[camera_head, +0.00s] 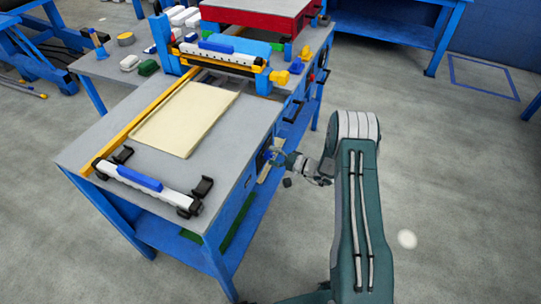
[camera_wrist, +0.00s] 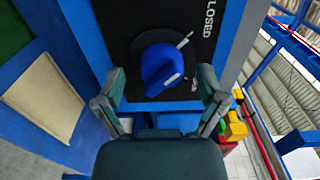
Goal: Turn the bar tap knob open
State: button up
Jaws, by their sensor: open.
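The blue tap knob (camera_wrist: 160,66) sits on a round black base on a black panel (camera_wrist: 122,22) in the wrist view. White lettering reading "CLOSED" is on the panel to its upper right, and a small white pin or mark lies between them. More white lettering below right is partly hidden. My gripper (camera_wrist: 162,88) is open, with one finger on each side of the knob's lower part. I cannot tell if either finger touches it. In the head view my gripper (camera_head: 280,164) is at the table's right side, by the dark panel; the knob is hardly visible there.
The grey-topped blue workbench (camera_head: 215,155) bears a cream panel (camera_head: 185,117), a white clamp bar with a blue handle (camera_head: 150,184) and a blue-yellow press unit (camera_head: 222,58). A red-topped unit (camera_head: 255,14) stands behind.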

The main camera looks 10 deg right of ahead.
jog(key=shift+w+a, duration=0.15)
jog(key=shift+a, duration=0.2)
jog(key=c, duration=1.1)
jog(key=shift+c, duration=0.2)
